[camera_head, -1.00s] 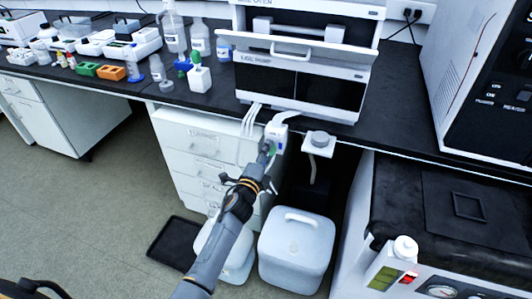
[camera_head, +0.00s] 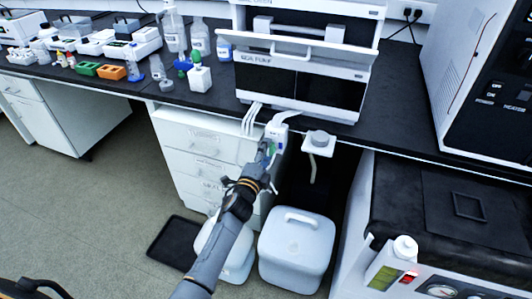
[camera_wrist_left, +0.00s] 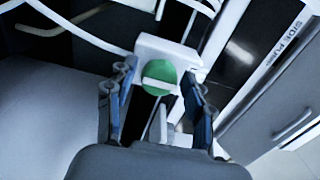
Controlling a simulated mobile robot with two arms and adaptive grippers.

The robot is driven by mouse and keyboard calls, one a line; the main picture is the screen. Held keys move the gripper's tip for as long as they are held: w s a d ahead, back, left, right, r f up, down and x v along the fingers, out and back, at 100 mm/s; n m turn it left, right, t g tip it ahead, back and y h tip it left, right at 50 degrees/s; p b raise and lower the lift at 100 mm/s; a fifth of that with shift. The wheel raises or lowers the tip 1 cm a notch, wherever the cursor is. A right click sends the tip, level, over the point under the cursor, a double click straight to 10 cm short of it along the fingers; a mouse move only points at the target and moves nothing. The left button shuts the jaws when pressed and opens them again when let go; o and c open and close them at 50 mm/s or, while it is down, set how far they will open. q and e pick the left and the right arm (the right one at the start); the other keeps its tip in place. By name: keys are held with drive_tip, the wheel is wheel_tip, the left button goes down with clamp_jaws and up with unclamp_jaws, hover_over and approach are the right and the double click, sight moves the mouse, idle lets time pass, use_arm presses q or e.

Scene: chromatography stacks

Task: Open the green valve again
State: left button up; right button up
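The green valve (camera_wrist_left: 160,77) is a round green knob with a pale bar across it, on a white block (camera_wrist_left: 183,51) in the left wrist view. In the head view, a bit of its green (camera_head: 272,148) shows below the bench edge, partly hidden by my gripper. My left gripper (camera_head: 267,154) is right at the valve. In the wrist view its fingers (camera_wrist_left: 159,84) are spread, one on each side of the knob, with gaps between them and it. The pale bar looks nearly level in that view.
White tubes (camera_head: 251,119) hang beside the valve from the bench. A white bracket with a grey cap (camera_head: 319,142) is close on the right. White drawers (camera_head: 205,150) stand behind; a white canister (camera_head: 297,250) and a black floor tray (camera_head: 177,243) are below.

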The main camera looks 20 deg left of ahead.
use_arm(q)
drive_tip(key=s, duration=1.2)
drive_tip(key=shift+a, duration=0.2)
